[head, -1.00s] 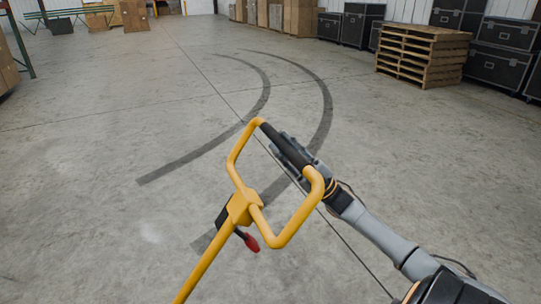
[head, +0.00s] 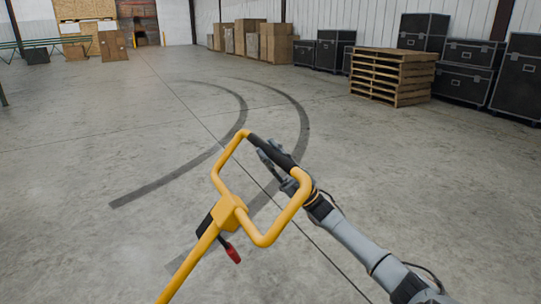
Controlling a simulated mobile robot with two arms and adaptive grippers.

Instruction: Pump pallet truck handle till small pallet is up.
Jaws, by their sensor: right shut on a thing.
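The yellow pallet truck handle (head: 230,212) rises from the bottom edge, left of centre, and ends in a loop with a black grip (head: 270,150) across its top. A red-tipped lever (head: 232,252) sticks out below the loop. My right gripper (head: 272,158) comes in from the lower right and is shut on the black grip. Its fingers are partly hidden behind the grip and the loop. My left gripper is not in view. The truck's body, its forks and the small pallet on them are not in view.
A stack of wooden pallets (head: 392,77) stands at the right, with black cases (head: 468,68) behind it. Cardboard boxes (head: 262,42) line the back wall. The concrete floor around the handle is clear, with dark curved tyre marks.

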